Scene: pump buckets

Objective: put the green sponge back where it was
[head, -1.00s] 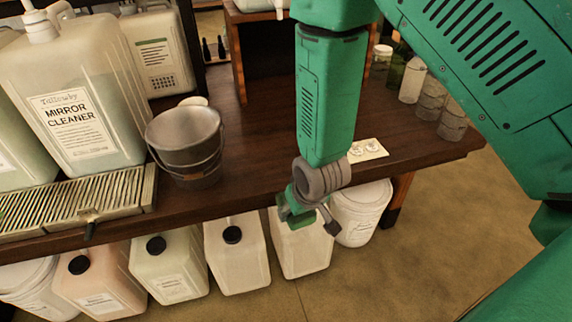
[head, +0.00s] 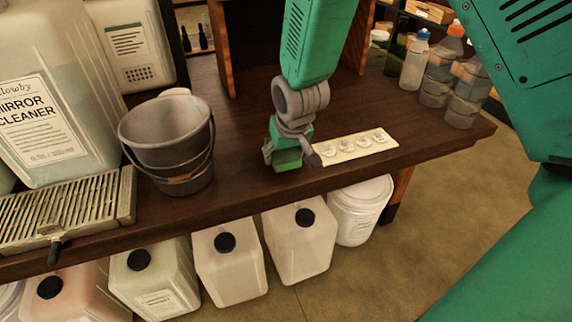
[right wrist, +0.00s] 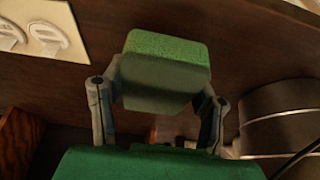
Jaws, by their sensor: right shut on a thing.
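The green sponge (right wrist: 165,68) is a small block between the two fingers of my right gripper (right wrist: 158,95), which is shut on it. In the head view the right gripper (head: 288,158) is over the front part of the dark wooden table (head: 246,140), between the grey bucket and the pale hook strip. The sponge also shows in the head view as a green block (head: 287,161) low between the fingers. I cannot tell whether it touches the table top. My left gripper is not in view.
A grey metal bucket (head: 168,140) stands left of the gripper. A pale strip with hooks (head: 355,147) lies just right of it. A large mirror cleaner jug (head: 40,100) and a slatted drip tray (head: 75,212) are at left. Bottles (head: 415,62) stand at back right.

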